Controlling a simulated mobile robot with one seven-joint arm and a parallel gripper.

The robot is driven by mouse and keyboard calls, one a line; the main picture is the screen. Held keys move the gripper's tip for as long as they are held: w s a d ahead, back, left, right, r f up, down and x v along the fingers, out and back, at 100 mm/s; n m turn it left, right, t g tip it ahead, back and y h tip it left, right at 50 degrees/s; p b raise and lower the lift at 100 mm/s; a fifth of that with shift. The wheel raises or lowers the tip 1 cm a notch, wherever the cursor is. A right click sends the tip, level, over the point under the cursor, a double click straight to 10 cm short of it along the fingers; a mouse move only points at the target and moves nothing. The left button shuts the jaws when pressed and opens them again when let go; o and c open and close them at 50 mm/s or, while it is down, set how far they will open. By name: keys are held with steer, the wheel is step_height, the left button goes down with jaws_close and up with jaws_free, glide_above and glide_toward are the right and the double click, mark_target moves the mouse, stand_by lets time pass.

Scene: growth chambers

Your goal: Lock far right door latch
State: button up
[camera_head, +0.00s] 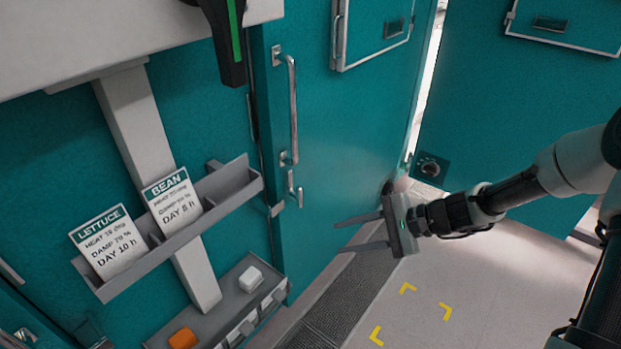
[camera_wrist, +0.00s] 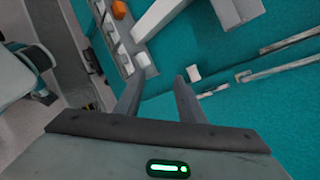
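A teal chamber door (camera_head: 335,130) carries a long upright metal handle (camera_head: 292,110). A small metal latch lever (camera_head: 295,188) sits just below that handle, near the door's left edge, and appears to hang roughly upright. My gripper (camera_head: 338,237) is open and empty, to the right of and below the latch, with its fingers pointing left towards the door. In the wrist view the open fingers (camera_wrist: 161,78) have nothing between them. The long handle (camera_wrist: 290,67) and a latch part (camera_wrist: 214,89) show to their right, apart from them. Whether the latch is locked I cannot tell.
A grey card rack (camera_head: 228,185) with LETTUCE and BEAN cards is at left. Below it a grey tray (camera_head: 232,300) holds an orange block (camera_head: 183,339) and a white block (camera_head: 250,279). A dark floor grating (camera_head: 350,300) runs below the door. Floor at right is clear.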

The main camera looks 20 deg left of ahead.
steer(key=w+a+f+m+t+y, duration=0.2)
steer(key=w+f+m+y, duration=0.1)
steer(key=w+m, duration=0.1)
steer(key=m+t+y, duration=0.2)
steer(key=m+t, duration=0.3)
steer(key=m, duration=0.2)
glide_toward(302, 199)
steer(key=shift+t, duration=0.3)
steer(key=b+x, duration=0.1)
steer(key=x, duration=1.1)
steer(key=shift+s+a+f, duration=0.1)
jaws_close()
